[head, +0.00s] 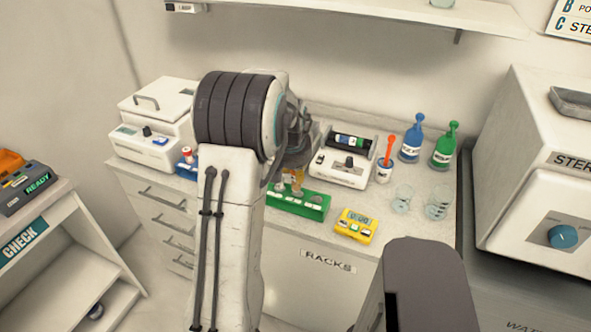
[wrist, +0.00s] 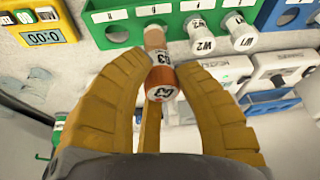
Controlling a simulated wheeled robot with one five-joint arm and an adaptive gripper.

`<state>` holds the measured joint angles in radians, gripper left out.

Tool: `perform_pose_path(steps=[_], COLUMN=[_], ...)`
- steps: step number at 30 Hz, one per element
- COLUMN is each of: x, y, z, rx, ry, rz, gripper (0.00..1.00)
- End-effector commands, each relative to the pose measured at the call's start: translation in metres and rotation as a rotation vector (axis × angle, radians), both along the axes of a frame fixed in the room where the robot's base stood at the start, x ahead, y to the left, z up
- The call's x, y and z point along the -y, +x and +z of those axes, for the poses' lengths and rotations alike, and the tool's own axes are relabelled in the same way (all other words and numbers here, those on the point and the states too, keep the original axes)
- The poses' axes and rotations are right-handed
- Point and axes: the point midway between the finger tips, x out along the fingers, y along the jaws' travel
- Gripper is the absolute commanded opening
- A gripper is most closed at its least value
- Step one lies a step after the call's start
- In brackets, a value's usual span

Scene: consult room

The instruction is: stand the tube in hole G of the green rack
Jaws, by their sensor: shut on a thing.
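My gripper (wrist: 160,66) is shut on a tube (wrist: 161,78) with an orange-brown end and a white label. The tube's paler far end overlaps the green rack (wrist: 173,31) in the wrist view; whether it is inside a hole I cannot tell. Two white-capped tubes marked W1 and W2 stand in the rack beside it, and an empty hole shows on its other side. In the head view the green rack (head: 315,208) lies on the counter, partly hidden by my arm, with my gripper (head: 293,181) over it.
A yellow timer (head: 356,224) sits right of the rack. Behind are a white roller device (head: 341,171) and an orange-topped cup (head: 385,166). Blue and green bottles (head: 412,140) and glass beakers (head: 439,203) stand to the right. A blue rack (head: 187,163) is partly hidden at left.

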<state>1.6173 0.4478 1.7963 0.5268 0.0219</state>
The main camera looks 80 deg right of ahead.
Motion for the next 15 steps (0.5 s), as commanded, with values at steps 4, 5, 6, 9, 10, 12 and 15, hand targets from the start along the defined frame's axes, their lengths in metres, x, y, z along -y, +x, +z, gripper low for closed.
perform_pose_path(steps=[4, 5, 6, 9, 10, 12, 15], x=[0.009, 0.01, 0.012, 0.016, 0.017, 0.019, 0.021], y=[-0.001, 0.0, -0.001, -0.001, -0.001, -0.001, -0.001], z=[0.003, 0.003, 0.004, 0.005, 0.006, 0.006, 0.005], rx=[0.0, 0.0, 0.0, 0.0, 0.0, 0.0, 0.001], ry=[0.0, 0.0, 0.0, 0.002, 0.001, 0.001, 0.003], rz=[-0.001, -0.001, -0.001, -0.001, -0.001, -0.001, -0.002], gripper=[0.01, 0.01, 0.01, 0.01, 0.01, 0.01, 0.01])
